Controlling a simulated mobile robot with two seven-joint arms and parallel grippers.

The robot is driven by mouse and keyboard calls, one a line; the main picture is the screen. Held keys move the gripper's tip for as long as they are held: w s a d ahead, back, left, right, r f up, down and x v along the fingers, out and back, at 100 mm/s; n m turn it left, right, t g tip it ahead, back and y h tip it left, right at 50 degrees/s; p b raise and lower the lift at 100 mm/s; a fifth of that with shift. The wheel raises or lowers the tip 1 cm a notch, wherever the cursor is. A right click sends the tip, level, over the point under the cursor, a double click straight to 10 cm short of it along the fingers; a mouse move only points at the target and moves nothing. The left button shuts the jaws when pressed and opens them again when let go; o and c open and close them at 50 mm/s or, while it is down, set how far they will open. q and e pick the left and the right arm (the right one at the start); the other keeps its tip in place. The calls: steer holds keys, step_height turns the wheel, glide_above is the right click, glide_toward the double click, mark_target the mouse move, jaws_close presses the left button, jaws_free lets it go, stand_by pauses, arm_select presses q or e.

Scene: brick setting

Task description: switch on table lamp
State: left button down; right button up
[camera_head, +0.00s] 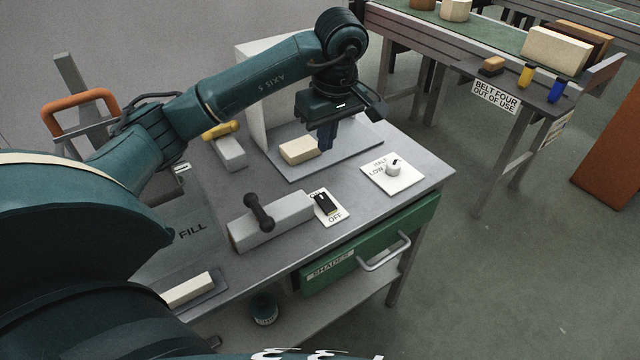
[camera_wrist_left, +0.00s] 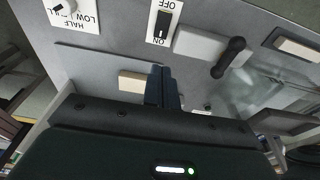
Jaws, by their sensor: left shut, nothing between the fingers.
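A black switch (camera_head: 326,204) on a white plate is on the grey table, with ON at its far end and OFF at its near end. It also shows in the left wrist view (camera_wrist_left: 163,22); I cannot tell which way it is set. My left gripper (camera_head: 325,145) points down with its fingers together and empty, beyond the switch and apart from it. Its fingertips (camera_wrist_left: 160,72) show in the left wrist view. A cream brick (camera_head: 299,150) lies just left of the fingers on a grey plate. No table lamp is recognisable. My right gripper is not in view.
A white dial (camera_head: 394,168) marked LOW is right of the switch. A grey block with a black handle (camera_head: 259,209) stands just left of it. A yellow-handled block (camera_head: 227,148) is farther back. A green drawer (camera_head: 370,245) is below the table's front edge.

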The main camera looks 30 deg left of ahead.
mark_target(319, 195)
arm_select(q)
steer(key=f, duration=0.4)
steer(key=a+f, duration=0.1)
steer(key=f, duration=0.4)
steer(key=a+f, duration=0.1)
steer(key=f, duration=0.3)
steer(key=shift+w+f, duration=0.2)
steer(key=shift+w, duration=0.2)
steer(key=shift+f, duration=0.25)
steer(key=shift+w+a+f, duration=0.1)
steer(key=shift+a+f, duration=0.05)
steer(key=shift+f, duration=0.25)
steer(key=shift+h+b, duration=0.3)
steer(key=shift+h, duration=0.1)
